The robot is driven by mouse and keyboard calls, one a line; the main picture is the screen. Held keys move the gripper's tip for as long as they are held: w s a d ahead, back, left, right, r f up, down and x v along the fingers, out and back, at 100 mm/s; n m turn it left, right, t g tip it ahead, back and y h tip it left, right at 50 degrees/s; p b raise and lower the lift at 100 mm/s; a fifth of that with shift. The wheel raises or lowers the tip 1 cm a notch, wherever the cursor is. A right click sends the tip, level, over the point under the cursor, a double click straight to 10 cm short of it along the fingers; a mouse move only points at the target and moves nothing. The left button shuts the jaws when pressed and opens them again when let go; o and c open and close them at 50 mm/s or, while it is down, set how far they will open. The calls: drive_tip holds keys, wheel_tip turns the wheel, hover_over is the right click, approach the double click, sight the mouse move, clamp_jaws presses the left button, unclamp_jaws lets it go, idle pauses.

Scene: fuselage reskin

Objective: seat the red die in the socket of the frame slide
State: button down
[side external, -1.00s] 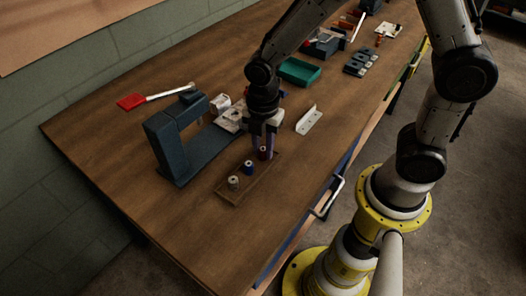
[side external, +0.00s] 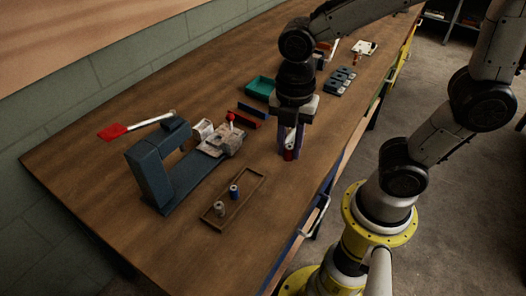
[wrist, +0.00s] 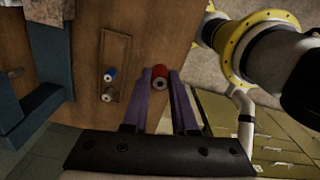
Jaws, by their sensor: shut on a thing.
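My gripper (side external: 288,155) is shut on the red die (side external: 288,155), held upright between the purple fingertips over the right part of the bench. In the wrist view the red die (wrist: 159,73) shows its pale, holed end between the fingers (wrist: 159,80). The blue-grey C-shaped frame (side external: 150,175) stands to the left. I cannot make out the socket. The die is clear of the slide.
The wooden tray (side external: 210,222) in front holds a blue die (side external: 234,192) and a grey-brown die (side external: 219,209). A red-handled tool (side external: 115,132) lies at left.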

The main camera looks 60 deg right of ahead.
drive_tip(key=w+d+f+m, duration=0.2)
drive_tip(key=w+d+m, duration=0.2)
drive_tip(key=w+m, duration=0.2)
drive_tip(key=w+d+f+m, duration=0.2)
drive_tip(key=w+d+m, duration=0.2)
drive_tip(key=w+m, duration=0.2)
drive_tip(key=w+d+f+m, duration=0.2)
drive_tip(key=w+d+m, duration=0.3)
drive_tip(key=w+m, duration=0.1)
drive_tip(key=shift+w, duration=0.8)
drive_tip(key=shift+w+m, duration=0.15)
drive_tip(key=shift+m, duration=0.45)
drive_tip(key=shift+r+m, duration=0.1)
drive_tip(key=shift+m, duration=0.4)
drive_tip(key=w+a+r+n, duration=0.2)
drive_tip(key=w+a+r, duration=0.1)
drive_tip(key=a, duration=0.6)
drive_tip(key=shift+w+r, duration=0.35)
drive_tip(key=shift+r, duration=0.1)
drive_tip(key=shift+f, duration=0.15)
